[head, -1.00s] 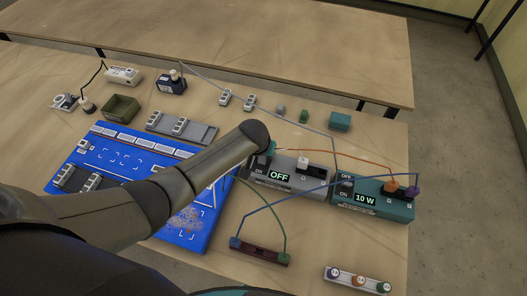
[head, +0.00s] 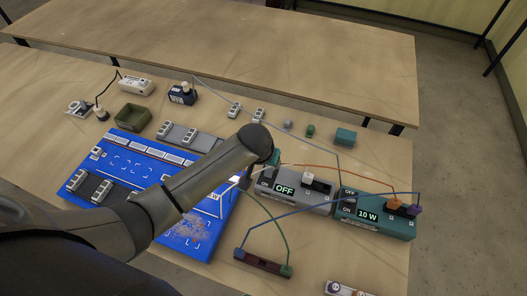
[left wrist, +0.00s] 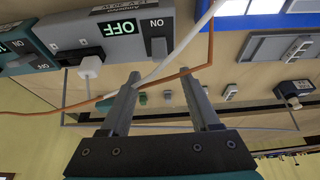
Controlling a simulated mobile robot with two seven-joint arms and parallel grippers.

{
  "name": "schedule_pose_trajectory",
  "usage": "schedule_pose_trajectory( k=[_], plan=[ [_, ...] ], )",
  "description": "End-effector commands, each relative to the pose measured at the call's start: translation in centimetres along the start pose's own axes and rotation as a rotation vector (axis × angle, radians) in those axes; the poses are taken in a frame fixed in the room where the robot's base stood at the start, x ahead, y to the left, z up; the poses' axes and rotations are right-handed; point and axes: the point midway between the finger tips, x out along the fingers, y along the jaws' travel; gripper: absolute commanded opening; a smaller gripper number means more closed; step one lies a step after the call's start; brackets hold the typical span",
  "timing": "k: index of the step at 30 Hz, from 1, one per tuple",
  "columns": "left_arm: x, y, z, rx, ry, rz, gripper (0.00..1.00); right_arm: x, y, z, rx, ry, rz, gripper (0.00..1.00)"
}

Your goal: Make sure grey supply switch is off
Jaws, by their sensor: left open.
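The grey supply (head: 317,200) stands on the table with its green-lit display (head: 285,190) reading OFF. In the left wrist view the grey supply (left wrist: 80,32) appears upside down, and its display (left wrist: 118,28) also reads OFF. Its dark grey switch (left wrist: 159,47) sits on the side away from the ON label. In the head view the switch is mostly hidden by my gripper. My left gripper (head: 270,165) is above the supply's left end. In the left wrist view its fingers (left wrist: 158,79) are apart, with nothing between them but the view of wires beyond. My right gripper is not in view.
A teal supply (head: 375,217) reading 10 W adjoins on the right. Orange, blue and green wires run around the supplies. A dark red block (head: 264,262) lies in front. A blue board (head: 140,160) lies left, under my arm.

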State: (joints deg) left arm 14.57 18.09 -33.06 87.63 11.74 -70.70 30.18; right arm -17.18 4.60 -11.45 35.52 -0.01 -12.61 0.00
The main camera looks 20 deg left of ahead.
Motion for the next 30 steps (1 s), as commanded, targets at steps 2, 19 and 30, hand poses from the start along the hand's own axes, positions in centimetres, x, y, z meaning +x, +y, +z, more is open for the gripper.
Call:
schedule_pose_trajectory(
  k=[2, 19, 30],
  plan=[
    [-1.5, 0.0, 0.0, 0.0, 0.001, 0.001, 0.62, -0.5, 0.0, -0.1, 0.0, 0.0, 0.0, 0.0],
    [-7.0, 0.0, 0.1, -0.001, -0.001, 0.0, 0.62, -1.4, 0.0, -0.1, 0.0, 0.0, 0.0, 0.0],
    [-7.0, 0.0, 0.0, -0.001, -0.001, 0.0, 0.62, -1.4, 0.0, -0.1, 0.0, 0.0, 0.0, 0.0]
  ],
)
